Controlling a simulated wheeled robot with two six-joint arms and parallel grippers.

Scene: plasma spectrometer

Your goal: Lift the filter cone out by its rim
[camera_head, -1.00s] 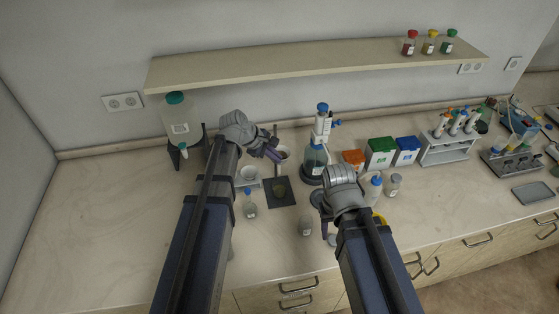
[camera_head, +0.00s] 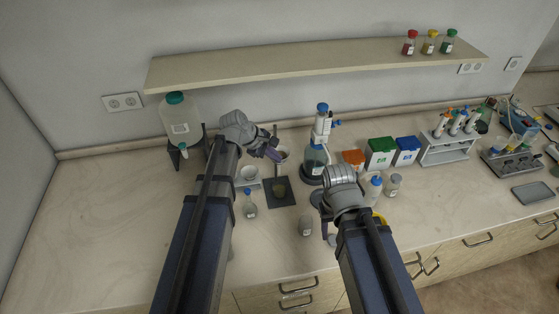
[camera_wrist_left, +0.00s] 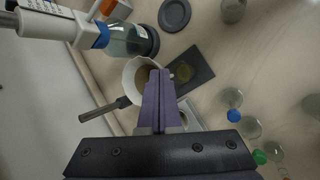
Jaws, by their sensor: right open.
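The filter cone shows as a tan lining inside a white funnel with a dark side handle (camera_wrist_left: 122,102) in the left wrist view. In the head view the funnel (camera_head: 283,153) stands toward the back, just right of my left gripper (camera_head: 274,151). The purple fingers of my left gripper (camera_wrist_left: 161,78) lie close together with their tips at the funnel's near-right rim. They look shut on the cone's edge, but they hide the pinched spot. My right gripper (camera_head: 328,231) is open over the front of the bench, partly hidden by its own arm.
A blue-capped dispenser bottle (camera_head: 315,155) stands close right of the funnel. A dark square plate (camera_head: 281,201) with a beaker lies in front, beside a small blue-capped bottle (camera_head: 249,208). A large green-capped bottle (camera_head: 180,125) stands at left. The far left bench is clear.

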